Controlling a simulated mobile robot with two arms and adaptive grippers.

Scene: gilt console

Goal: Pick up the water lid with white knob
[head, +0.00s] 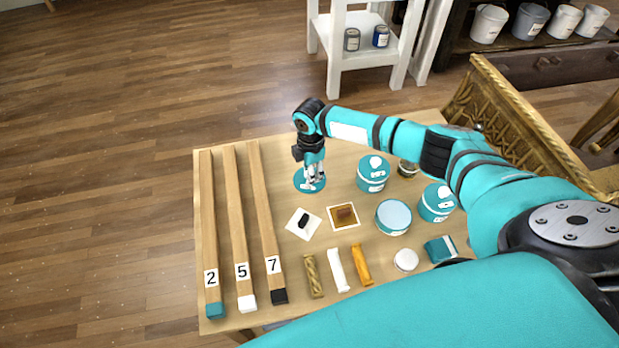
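A flat round teal lid (301,186) lies on the wooden table, right of the three long sticks. My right gripper (312,187) points down over it, with its pale fingertips at the lid's middle. The fingers cover the lid's centre, so I cannot make out a white knob, nor whether the fingers are closed on it. The lid appears to rest flat on the table. My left gripper is not in view.
Teal pots (372,176) (436,205) and a pale-topped tin (393,218) stand to the right. Cards (303,223) (343,216) lie just in front. Numbered sticks (235,220) lie left. A gilt piece (510,110) borders the table's right side.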

